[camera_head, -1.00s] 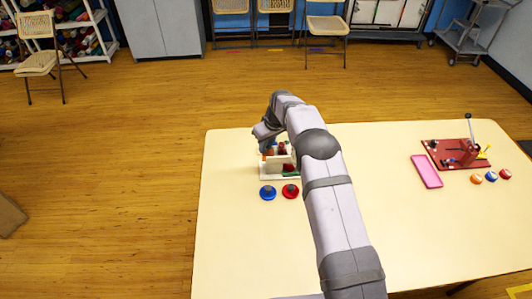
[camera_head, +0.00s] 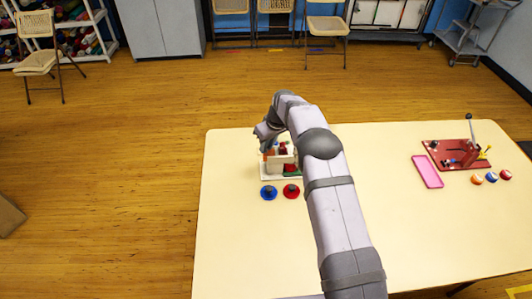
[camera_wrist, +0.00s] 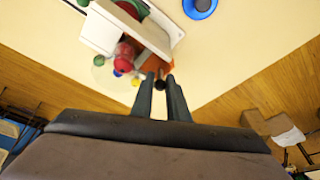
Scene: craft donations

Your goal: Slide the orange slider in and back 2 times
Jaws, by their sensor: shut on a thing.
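A small white fixture with a white base (camera_head: 267,177) stands on the table, left of my arm. Orange (camera_head: 271,152), red and green parts show on it, partly hidden by my wrist. In the wrist view, the fixture's white body (camera_wrist: 98,32) has an orange-brown strip (camera_wrist: 152,64) along its side. My gripper (camera_wrist: 160,80) is at the end of that strip, its fingers closed together on a small part there. A dark piece shows between the fingers. I cannot make out the whole orange slider.
Farther right are a pink tray (camera_head: 427,171), a red board (camera_head: 446,147) with a lever, and several small balls. The table's left front is clear.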

